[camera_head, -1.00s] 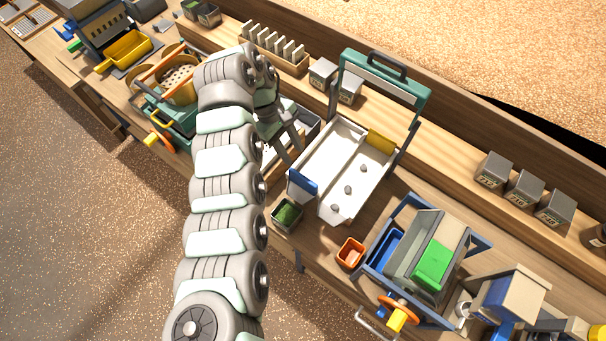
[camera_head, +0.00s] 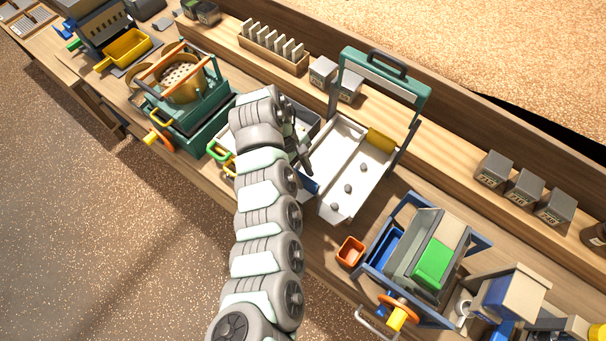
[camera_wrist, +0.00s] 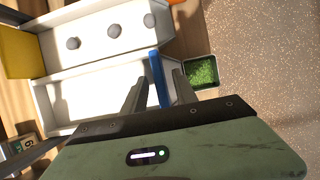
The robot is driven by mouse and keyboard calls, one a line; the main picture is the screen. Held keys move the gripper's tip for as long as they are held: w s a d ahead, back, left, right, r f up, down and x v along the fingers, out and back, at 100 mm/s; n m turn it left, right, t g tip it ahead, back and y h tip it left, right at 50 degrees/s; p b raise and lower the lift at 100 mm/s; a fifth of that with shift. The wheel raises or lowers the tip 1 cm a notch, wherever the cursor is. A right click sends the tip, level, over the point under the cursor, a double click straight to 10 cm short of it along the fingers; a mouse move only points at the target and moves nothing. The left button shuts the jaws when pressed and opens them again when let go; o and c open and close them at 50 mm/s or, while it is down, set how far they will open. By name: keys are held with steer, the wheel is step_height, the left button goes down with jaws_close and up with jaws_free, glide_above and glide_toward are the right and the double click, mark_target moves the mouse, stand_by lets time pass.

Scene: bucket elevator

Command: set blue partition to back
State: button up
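The blue partition (camera_head: 311,185) stands at the front end of the left lane of the white two-lane tray (camera_head: 333,208). It also shows edge-on in the wrist view (camera_wrist: 158,72). My gripper (camera_head: 305,164) is over that front end, partly hidden by my arm. In the wrist view my gripper (camera_wrist: 159,84) has its fingers apart, one on each side of the blue partition, with gaps visible. A yellow partition (camera_head: 381,140) stands at the back of the right lane, which holds three grey stones (camera_head: 362,168). The left lane looks empty.
A small bin of green bits (camera_wrist: 200,72) stands just off the tray's front. An orange cup (camera_head: 350,251) and a blue-framed machine (camera_head: 410,205) stand to the right, and a teal sieve machine (camera_head: 190,118) to the left.

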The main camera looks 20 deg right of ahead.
steer(key=shift+f, duration=0.15)
jaws_close()
stand_by(0.4)
stand_by(1.0)
